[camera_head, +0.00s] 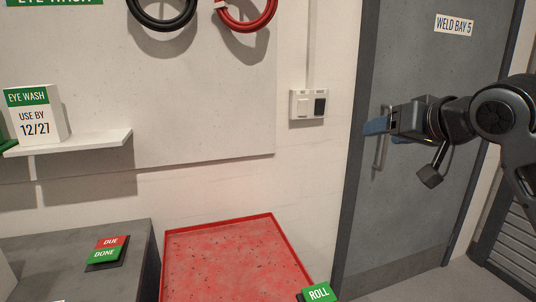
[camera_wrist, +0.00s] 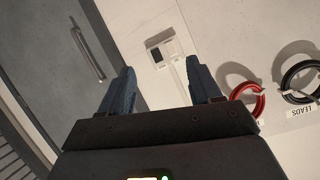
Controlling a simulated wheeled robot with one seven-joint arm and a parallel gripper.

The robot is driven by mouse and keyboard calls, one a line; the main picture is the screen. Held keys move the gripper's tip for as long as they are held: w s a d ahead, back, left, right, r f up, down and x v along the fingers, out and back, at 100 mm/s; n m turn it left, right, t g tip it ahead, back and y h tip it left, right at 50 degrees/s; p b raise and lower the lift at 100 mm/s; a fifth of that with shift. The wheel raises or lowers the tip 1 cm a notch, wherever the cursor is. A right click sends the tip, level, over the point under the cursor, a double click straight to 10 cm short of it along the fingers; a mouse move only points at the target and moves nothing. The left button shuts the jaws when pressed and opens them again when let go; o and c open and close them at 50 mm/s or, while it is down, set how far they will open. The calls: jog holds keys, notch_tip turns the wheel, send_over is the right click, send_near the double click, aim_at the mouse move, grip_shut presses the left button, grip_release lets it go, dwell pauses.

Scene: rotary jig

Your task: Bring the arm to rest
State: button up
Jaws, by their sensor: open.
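My gripper (camera_head: 378,126) is at the right in the head view, held up in the air in front of the grey door (camera_head: 408,160). Its blue fingers point to the left. In the wrist view my gripper (camera_wrist: 158,88) shows two blue fingers spread apart with nothing between them. The wall and a white switch box (camera_wrist: 166,48) lie beyond the fingers. My arm reaches in from the right edge of the head view.
A red tray (camera_head: 235,262) stands low in front, with a green ROLL label (camera_head: 319,292) at its corner. A grey bench (camera_head: 60,262) carries a DUE/DONE sign (camera_head: 106,252). A shelf (camera_head: 75,144) holds an EYE WASH box (camera_head: 36,115). Red cable (camera_head: 246,12) and black cable (camera_head: 160,18) hang above.

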jog(key=s+a+f+m+t, duration=0.2)
jog(key=s+a+f, duration=0.3)
jog(key=f, duration=0.4)
jog(key=s+a+f+m+t, duration=0.2)
jog(key=s+a+f, duration=0.2)
jog(key=s+f, duration=0.35)
jog(key=s+d+f+m+h, duration=0.1)
jog(key=s+f, duration=0.4)
jog(key=s, duration=0.3)
jog(key=s+f+h, duration=0.1)
jog(key=s+f, duration=0.5)
jog(key=s, duration=0.2)
jog(key=s+d+n+g, duration=0.1)
jog(key=s+d+n, duration=0.1)
jog(key=s, duration=1)
jog(key=s+d+r+n+g+h, duration=0.1)
jog(key=s+d+n, duration=0.2)
jog(key=s, duration=0.9)
jog(key=shift+s+d+h, duration=0.3)
jog(key=shift+s+d, duration=0.1)
jog(key=shift+d, duration=0.3)
